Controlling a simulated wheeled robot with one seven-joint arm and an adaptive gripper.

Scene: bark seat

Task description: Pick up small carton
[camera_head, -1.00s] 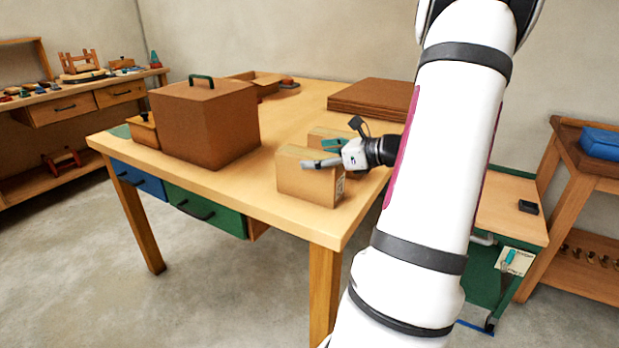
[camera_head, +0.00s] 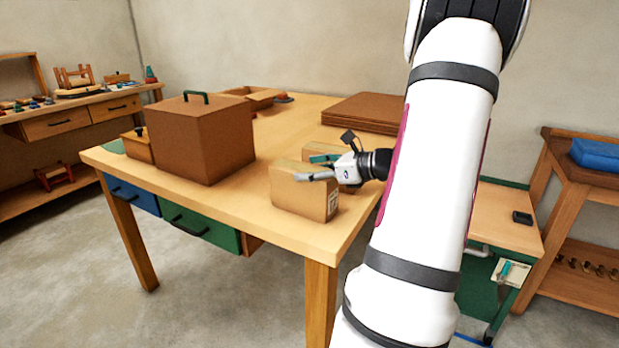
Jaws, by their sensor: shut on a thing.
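A small light-brown carton (camera_head: 297,195) stands upright near the front right corner of the wooden table, with a white label on its right side. My gripper (camera_head: 318,167) reaches in from the right at the carton's top edge. One grey finger lies across the upper front face, and the teal-padded finger is behind the top. My gripper is shut on this front carton, whose base appears to rest on the table. A second light-brown carton (camera_head: 320,149) stands close behind, partly hidden by my gripper.
The wooden table (camera_head: 262,240) has a large brown box (camera_head: 202,140) with a green handle at left. Flat brown boards (camera_head: 365,112) lie behind the cartons. A lower side table (camera_head: 500,225) stands at right. The table's middle is mostly clear.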

